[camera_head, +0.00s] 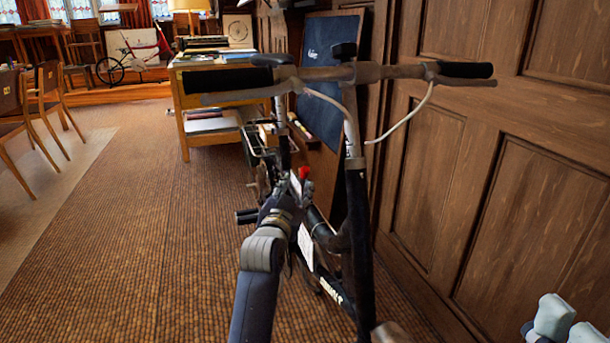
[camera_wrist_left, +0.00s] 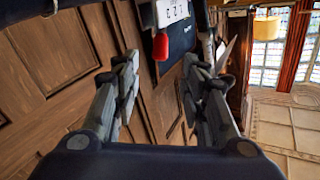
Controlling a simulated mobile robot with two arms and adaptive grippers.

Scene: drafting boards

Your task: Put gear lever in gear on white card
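A dark bicycle (camera_head: 357,215) stands by the panelled wall. The gear lever's red knob (camera_head: 304,173) shows just beyond my left gripper (camera_head: 292,192), beside a small white card (camera_head: 295,185) partly hidden by the gripper. In the left wrist view, the red knob (camera_wrist_left: 160,46) hangs just below the white card (camera_wrist_left: 174,11), which carries dark digits and is cut by the top edge. My left gripper (camera_wrist_left: 160,65) is open, with the knob ahead between its spread fingers, not gripped. The lever's shaft is not clear. My right gripper (camera_head: 566,325) is at the bottom right corner, partly cut off.
Handlebars (camera_head: 345,73) with black grips and a pale cable (camera_head: 405,122) are above the left gripper. A wooden wall (camera_head: 480,180) closes the right side. A wooden desk (camera_head: 183,120) stands behind. Open carpet (camera_head: 130,230) lies to the left.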

